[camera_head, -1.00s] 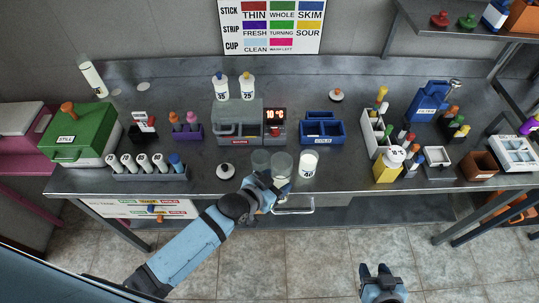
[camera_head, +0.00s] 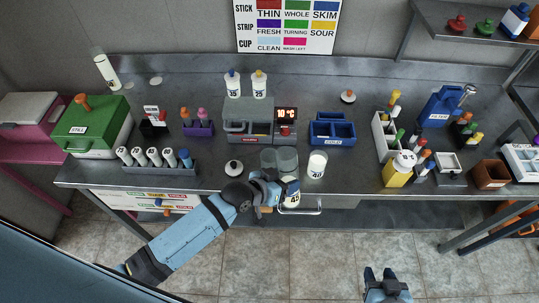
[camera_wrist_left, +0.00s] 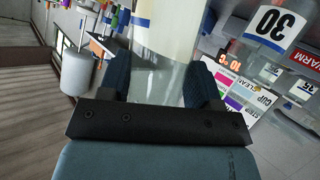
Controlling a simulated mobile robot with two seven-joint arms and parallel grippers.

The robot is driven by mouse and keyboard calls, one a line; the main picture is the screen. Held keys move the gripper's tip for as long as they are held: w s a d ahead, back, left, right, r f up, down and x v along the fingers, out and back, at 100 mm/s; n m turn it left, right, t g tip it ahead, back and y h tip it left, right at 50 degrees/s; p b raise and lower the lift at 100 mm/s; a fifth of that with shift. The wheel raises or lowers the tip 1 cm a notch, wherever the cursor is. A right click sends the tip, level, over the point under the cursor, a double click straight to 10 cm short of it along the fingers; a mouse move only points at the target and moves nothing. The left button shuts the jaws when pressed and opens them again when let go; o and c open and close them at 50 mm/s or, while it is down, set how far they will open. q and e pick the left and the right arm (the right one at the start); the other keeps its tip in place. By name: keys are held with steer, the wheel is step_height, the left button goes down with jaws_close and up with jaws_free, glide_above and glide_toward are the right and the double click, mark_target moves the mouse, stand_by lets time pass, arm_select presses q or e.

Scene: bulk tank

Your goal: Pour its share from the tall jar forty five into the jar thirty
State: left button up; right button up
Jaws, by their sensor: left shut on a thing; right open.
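My left gripper (camera_head: 281,187) is shut on the tall jar forty five (camera_head: 293,197), a clear jar with its "45" label showing at the bench's front edge. In the left wrist view the jar (camera_wrist_left: 170,40) stands between the two blue fingers, with pale liquid inside. The jar thirty (camera_wrist_left: 275,22) is close beside it at the upper right of that view, its label upside down. In the head view the clear jar thirty (camera_head: 268,158) is just behind and left of the held jar, partly hidden by my gripper. My right gripper (camera_head: 381,274) is open and empty over the floor.
Jar forty (camera_head: 317,164) stands close right of the held jar. The warmer (camera_head: 250,131) showing 10 °C and a blue divided box (camera_head: 332,130) stand behind. A yellow container (camera_head: 398,172) is further right.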

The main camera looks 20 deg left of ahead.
mark_target(282, 170)
arm_select(q)
steer(key=shift+w+a+f+n+g+h+b, duration=0.2)
steer(key=shift+n+g+h+b, duration=0.3)
steer(key=shift+b, duration=0.4)
steer(key=shift+w+a+f+n+g+h+b, duration=0.15)
steer(key=shift+n+g+h+b, duration=0.2)
steer(key=shift+b, duration=0.3)
steer(key=shift+w+a+f+n+g+h+b, duration=0.1)
steer(key=shift+a+f+n+h+b, duration=0.05)
steer(key=shift+n+b, duration=0.4)
steer(key=shift+s+d+f+n+h+b, duration=0.15)
steer(key=shift+f+n+h+b, duration=0.25)
steer(key=shift+b, duration=0.5)
steer(key=shift+d+f+n+g+b, duration=0.15)
steer(key=shift+f+n+g+b, duration=0.05)
steer(key=shift+n+g+b, duration=0.25)
steer(key=shift+s+f+h, duration=0.1)
steer(key=shift+f+h, duration=0.05)
steer(key=shift+h, duration=0.15)
steer(key=shift+s+d+r+n+h, duration=0.1)
steer(key=shift+r+n+h, duration=0.1)
steer(key=shift+n+h, duration=0.4)
steer(key=shift+d+r+n+g, duration=0.1)
steer(key=shift+r+n+g, duration=0.4)
steer(key=shift+r+n, duration=0.2)
